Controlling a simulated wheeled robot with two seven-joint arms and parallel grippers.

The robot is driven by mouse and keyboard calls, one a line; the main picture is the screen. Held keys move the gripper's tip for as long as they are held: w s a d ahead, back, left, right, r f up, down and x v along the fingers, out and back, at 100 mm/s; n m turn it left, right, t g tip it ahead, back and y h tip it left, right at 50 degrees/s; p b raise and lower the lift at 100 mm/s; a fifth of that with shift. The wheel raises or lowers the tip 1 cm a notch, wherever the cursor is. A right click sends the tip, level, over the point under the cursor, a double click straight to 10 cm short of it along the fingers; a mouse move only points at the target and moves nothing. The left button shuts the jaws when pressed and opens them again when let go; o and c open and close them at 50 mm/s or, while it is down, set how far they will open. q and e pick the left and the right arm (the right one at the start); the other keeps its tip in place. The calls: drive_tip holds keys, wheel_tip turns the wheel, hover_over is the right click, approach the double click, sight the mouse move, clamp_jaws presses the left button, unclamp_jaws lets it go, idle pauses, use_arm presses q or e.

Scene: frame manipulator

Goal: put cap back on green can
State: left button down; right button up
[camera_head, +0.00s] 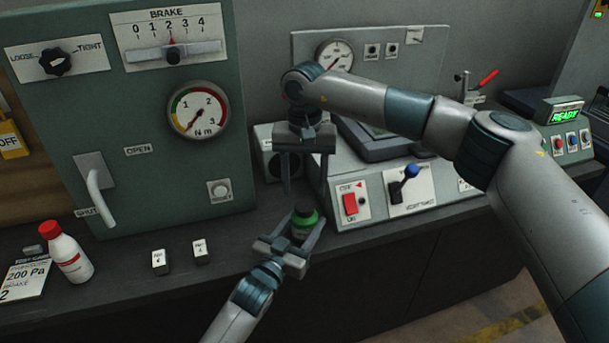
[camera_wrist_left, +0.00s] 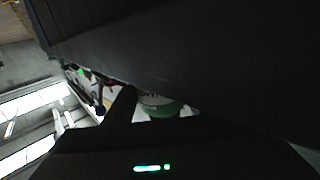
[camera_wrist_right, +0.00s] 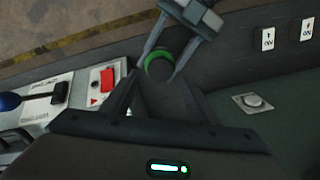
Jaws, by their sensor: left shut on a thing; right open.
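The green can (camera_head: 302,232) stands about upright between the fingers of my left gripper (camera_head: 291,244), which is shut on it near the bench's front edge. Its top looks dark inside a green rim. The right wrist view shows the green rim (camera_wrist_right: 158,54) around a dark round top; I cannot tell whether this is a cap or the open mouth. My right gripper (camera_head: 304,193) is open, pointing down, with its fingers just above the can. In the left wrist view a green part of the can (camera_wrist_left: 160,109) shows beside a dark finger. No separate cap can be made out.
A white bottle with a red cap (camera_head: 68,254) and two small labelled blocks (camera_head: 159,261) stand on the bench at left. A green panel with gauge (camera_head: 198,110) rises behind. A control box with red switch (camera_head: 350,204) stands right of the can.

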sight(305, 205)
drive_tip(key=shift+f, duration=2.6)
drive_tip(key=c, duration=1.1)
